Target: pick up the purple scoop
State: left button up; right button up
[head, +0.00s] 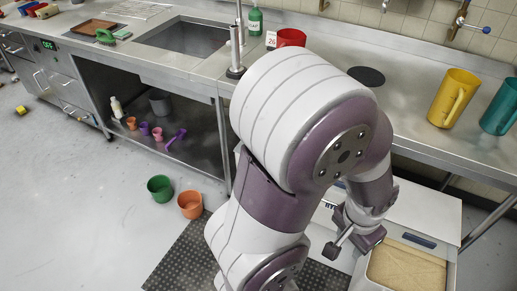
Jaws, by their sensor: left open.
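The purple scoop (176,138) lies on the lower shelf (204,150) under the steel counter, left of the middle of the head view. Its handle slants up to the right. My left arm fills the middle of the view, and my left gripper (348,247) hangs at its lower right, pointing down. The gripper is open, with nothing seen between its fingers. It is well to the right of the scoop and apart from it, beside a bin of tan flour-like stuff (408,268). My right gripper is not in view.
On the shelf near the scoop stand a pink cup (157,134), an orange cup (131,123), a white bottle (116,108) and a grey pot (160,102). Green (160,189) and orange (190,204) buckets stand on the floor before the shelf. The counter edge overhangs it. Floor at left is mostly clear.

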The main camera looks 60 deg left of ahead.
aim_at(180, 134)
jog(key=u, duration=2.95)
jog(key=i+j+u, duration=0.1)
jog(key=i+j, duration=0.15)
